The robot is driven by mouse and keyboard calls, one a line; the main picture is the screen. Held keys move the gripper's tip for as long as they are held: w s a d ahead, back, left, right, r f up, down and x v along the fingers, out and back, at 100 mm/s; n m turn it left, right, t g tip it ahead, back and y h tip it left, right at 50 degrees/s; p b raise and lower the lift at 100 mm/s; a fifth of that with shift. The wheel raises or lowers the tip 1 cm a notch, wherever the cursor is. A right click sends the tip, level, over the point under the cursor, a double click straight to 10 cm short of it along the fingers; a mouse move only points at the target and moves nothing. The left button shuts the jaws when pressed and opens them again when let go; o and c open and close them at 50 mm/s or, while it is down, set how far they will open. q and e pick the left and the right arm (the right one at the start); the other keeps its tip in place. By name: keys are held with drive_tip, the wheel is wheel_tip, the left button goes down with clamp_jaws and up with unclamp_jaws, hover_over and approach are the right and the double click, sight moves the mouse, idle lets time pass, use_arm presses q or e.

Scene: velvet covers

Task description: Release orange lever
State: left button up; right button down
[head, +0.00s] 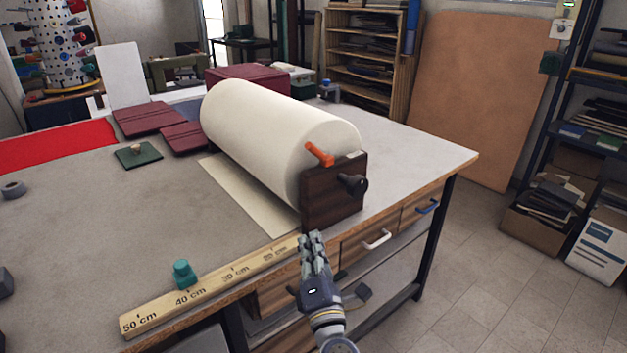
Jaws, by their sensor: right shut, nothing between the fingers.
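The orange lever (320,154) sticks out from the upper part of a dark wooden end block (334,196), pointing up and left. The block stands at the near end of a large cream roll (265,130) on the workbench. A black knob (353,184) sits on the block below and right of the lever. My right gripper (311,241) is shut and empty at the bench's front edge, below the block and apart from the lever. My left gripper is not in view.
A wooden ruler (215,285) lies along the front edge with a teal knobbed piece (184,273) on it. Drawers with a white handle (377,239) and a blue handle (427,207) are under the bench. Burgundy covers (150,118) lie behind. The bench's left middle is mostly clear.

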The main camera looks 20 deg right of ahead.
sight(301, 174)
wheel_tip(301, 174, up, 6)
drive_tip(key=s+a+n+t, duration=0.1)
drive_tip(key=n+t, duration=0.1)
drive_tip(key=shift+s+a+r+n+y, duration=0.2)
drive_tip(key=shift+s+a+n+y, duration=0.1)
drive_tip(key=shift+n+y, duration=0.1)
drive_tip(key=shift+w, duration=0.15)
drive_tip(key=p+x, duration=0.1)
drive_tip(key=x, duration=0.3)
drive_tip(key=r+p+x, duration=0.1)
drive_tip(key=p+x, duration=0.1)
drive_tip(key=x, duration=0.1)
drive_tip(key=d+p+x, duration=0.1)
drive_tip(key=x, duration=0.3)
drive_tip(key=shift+d+r, duration=0.15)
drive_tip(key=shift+r, duration=0.25)
drive_tip(key=shift+w+d+r+p, duration=0.15)
drive_tip(key=shift+d+r+p, duration=0.2)
drive_tip(key=shift+d+p, duration=0.1)
drive_tip(key=shift+d, duration=0.1)
drive_tip(key=shift+w, duration=0.1)
drive_tip(key=shift+w+r, duration=0.1)
